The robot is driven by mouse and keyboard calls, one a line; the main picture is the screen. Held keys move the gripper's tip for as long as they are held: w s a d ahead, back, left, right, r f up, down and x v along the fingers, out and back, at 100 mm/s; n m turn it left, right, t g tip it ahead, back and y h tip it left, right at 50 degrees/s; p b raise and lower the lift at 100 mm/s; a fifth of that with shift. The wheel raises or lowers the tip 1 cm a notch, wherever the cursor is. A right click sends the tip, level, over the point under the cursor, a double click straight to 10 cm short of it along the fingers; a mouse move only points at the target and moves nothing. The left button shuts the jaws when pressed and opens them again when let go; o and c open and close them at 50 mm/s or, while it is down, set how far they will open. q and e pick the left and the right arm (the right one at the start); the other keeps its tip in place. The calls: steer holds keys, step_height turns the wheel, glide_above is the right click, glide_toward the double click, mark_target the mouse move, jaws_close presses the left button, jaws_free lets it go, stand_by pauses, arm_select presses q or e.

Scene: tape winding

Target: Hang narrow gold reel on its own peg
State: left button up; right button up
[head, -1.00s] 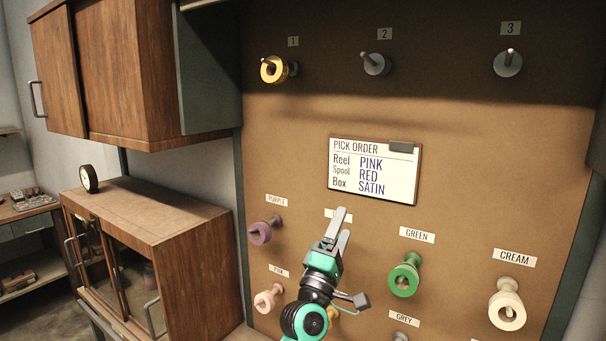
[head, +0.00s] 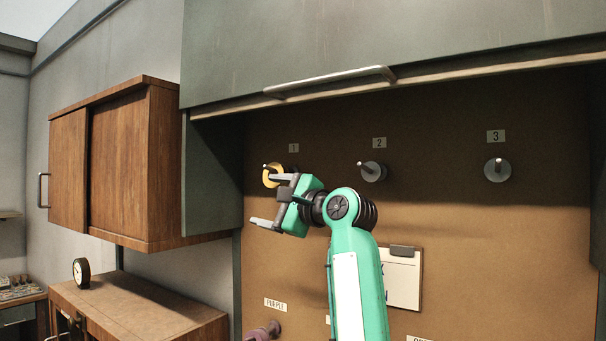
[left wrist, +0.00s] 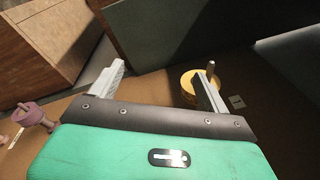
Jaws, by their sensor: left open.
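A gold reel (head: 269,179) hangs on the peg (head: 268,167) under label 1, at the top left of the brown board. My left gripper (head: 265,199) is open and empty in front of the board. Its upper finger partly covers the reel in the head view, and its lower finger is below the reel. In the left wrist view the gold reel (left wrist: 187,87) is behind and beside the right-hand finger, not between the fingers. I cannot tell whether that finger touches it. The lower board pegs are mostly out of the head view. My right gripper is not in view.
Peg 2 (head: 372,171) and peg 3 (head: 497,170) are bare. A green-grey hood with a handle (head: 330,82) overhangs the board. A wooden wall cupboard (head: 125,165) is at the left. A purple reel (head: 262,333) and an order card (head: 403,280) are lower down.

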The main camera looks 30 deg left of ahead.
mark_target(275, 171)
arm_select(q)
steer(key=d+r+n+t+h, duration=0.2)
steer(key=d+r+h, duration=0.4)
steer(key=d+h, duration=0.15)
steer(key=w+a+p, duration=0.2)
steer(key=a, duration=0.2)
steer(key=w+a+p, duration=0.2)
steer(key=a+p, duration=0.1)
steer(key=w+a+f+p, duration=0.1)
steer(key=w+a+p, duration=0.1)
steer(key=a, duration=0.2)
steer(key=shift+w+a+p, duration=0.2)
steer(key=shift+a+p, duration=0.1)
steer(key=shift+w+a+f+y+p, duration=0.2)
steer(key=shift+a+f+y+p, duration=0.05)
steer(key=shift+a+f+p, duration=0.1)
steer(key=c, duration=1)
steer(key=shift+c, duration=0.2)
steer(key=shift+w+r+p, duration=0.1)
steer(key=shift+r+p, duration=0.25)
